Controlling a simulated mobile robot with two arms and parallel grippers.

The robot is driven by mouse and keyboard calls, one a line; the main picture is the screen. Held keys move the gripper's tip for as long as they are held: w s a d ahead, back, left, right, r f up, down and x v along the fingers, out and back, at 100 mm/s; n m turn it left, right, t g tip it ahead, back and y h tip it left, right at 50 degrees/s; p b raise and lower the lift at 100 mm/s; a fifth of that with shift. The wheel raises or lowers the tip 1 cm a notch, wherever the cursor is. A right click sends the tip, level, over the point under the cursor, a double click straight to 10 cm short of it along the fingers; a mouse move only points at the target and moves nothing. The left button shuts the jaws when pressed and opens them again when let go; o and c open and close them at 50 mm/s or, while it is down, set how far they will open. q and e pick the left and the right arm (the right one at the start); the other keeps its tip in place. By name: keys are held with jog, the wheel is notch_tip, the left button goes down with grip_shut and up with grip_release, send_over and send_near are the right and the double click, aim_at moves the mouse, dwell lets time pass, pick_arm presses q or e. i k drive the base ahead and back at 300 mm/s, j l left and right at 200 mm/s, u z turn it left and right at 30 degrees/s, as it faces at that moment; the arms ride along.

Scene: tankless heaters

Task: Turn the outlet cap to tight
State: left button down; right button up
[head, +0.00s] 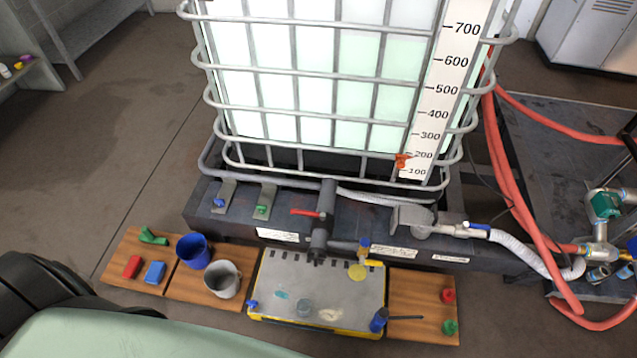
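The dark outlet pipe (320,225) stands out from the front base of the caged liquid tank (330,90). A red lever handle (305,212) sits on its left side. Its lower dark end (317,255) points down over the grey work surface; I cannot tell whether this end is the outlet cap or how tight it is. A yellow round piece (358,272) lies or hangs just right of it. Neither of my grippers shows in the head view.
A blue bucket (194,251) and a grey bucket (223,279) stand left of the yellow-edged work surface (275,262). Red, blue and green pieces lie on the wooden boards (415,289). A white hose (518,252) and red hoses (505,160) run at the right.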

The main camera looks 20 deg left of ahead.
aim_at(317, 255)
jog(key=u, duration=0.7)
